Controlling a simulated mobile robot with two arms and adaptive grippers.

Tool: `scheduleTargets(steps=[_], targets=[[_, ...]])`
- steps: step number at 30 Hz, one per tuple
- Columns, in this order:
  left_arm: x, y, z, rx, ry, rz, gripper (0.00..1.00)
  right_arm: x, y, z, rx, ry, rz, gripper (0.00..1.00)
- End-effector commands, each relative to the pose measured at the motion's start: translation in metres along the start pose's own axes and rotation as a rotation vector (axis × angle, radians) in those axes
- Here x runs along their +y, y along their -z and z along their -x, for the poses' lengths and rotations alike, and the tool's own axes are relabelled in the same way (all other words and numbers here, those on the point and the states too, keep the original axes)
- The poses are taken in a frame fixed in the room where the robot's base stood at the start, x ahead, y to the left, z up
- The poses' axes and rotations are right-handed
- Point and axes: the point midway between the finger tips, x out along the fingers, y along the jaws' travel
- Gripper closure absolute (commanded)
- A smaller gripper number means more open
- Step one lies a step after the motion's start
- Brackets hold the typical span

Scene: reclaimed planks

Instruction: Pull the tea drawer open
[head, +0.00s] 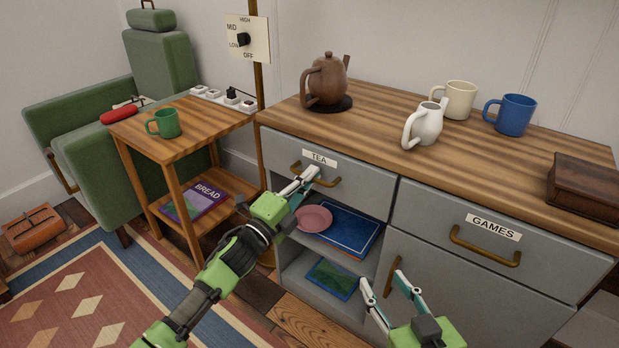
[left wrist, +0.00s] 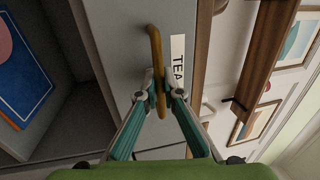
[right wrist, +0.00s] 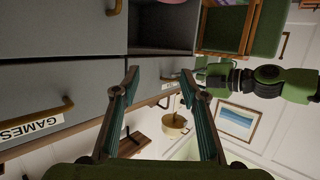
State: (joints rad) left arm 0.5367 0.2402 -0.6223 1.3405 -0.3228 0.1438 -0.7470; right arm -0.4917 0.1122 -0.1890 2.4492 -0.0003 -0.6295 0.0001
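The tea drawer (head: 350,184) is a grey drawer front under the wooden counter, with a TEA label (head: 319,158) and a brass handle (head: 328,182). It looks flush with the cabinet. My left gripper (head: 305,180) is at the left part of the handle. In the left wrist view, the handle (left wrist: 154,45) passes between the two fingers of the left gripper (left wrist: 158,85), which are closed in on it. My right gripper (head: 382,280) is open and empty, in front of the lower cabinet door; its spread fingers also show in the right wrist view (right wrist: 160,75).
Below the drawer is an open shelf with a pink plate (head: 314,218) and a blue board (head: 345,232). The games drawer (head: 430,215) is shut on the right. A teapot (head: 327,82), white jug (head: 424,125) and mugs stand on the counter. A side table (head: 190,130) stands left.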

Motion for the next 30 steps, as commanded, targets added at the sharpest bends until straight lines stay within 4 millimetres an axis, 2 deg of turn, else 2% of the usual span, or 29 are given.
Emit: scheduleTargets(steps=[7, 11, 14, 17, 20, 24, 28, 30], targets=[[0.0, 0.0, 0.004, -0.001, -0.002, 0.0, 1.0, 0.001, -0.006, 0.001, -0.033, -0.002, 0.0, 0.6], [-0.002, -0.001, 0.012, -0.001, -0.004, 0.0, 1.0, 0.004, -0.03, 0.008, -0.144, -0.008, 0.0, 0.6], [-0.005, -0.001, 0.022, -0.002, -0.004, 0.0, 1.0, 0.007, -0.055, 0.018, -0.267, -0.015, 0.0, 0.6], [-0.007, -0.001, 0.035, -0.002, -0.006, -0.001, 1.0, 0.012, -0.085, 0.035, -0.417, -0.025, -0.002, 0.6], [-0.01, -0.001, 0.049, -0.002, -0.005, 0.001, 1.0, 0.015, -0.116, 0.061, -0.585, -0.035, -0.005, 0.6], [-0.014, 0.0, 0.07, -0.002, -0.006, 0.001, 1.0, 0.02, -0.152, 0.104, -0.811, -0.048, -0.011, 0.6], [-0.018, 0.0, 0.09, -0.002, -0.007, 0.0, 1.0, 0.023, -0.176, 0.148, -1.005, -0.059, -0.018, 0.6], [-0.02, -0.001, 0.1, -0.002, -0.006, 0.0, 1.0, 0.023, -0.173, 0.151, -1.013, -0.059, -0.019, 0.6]])
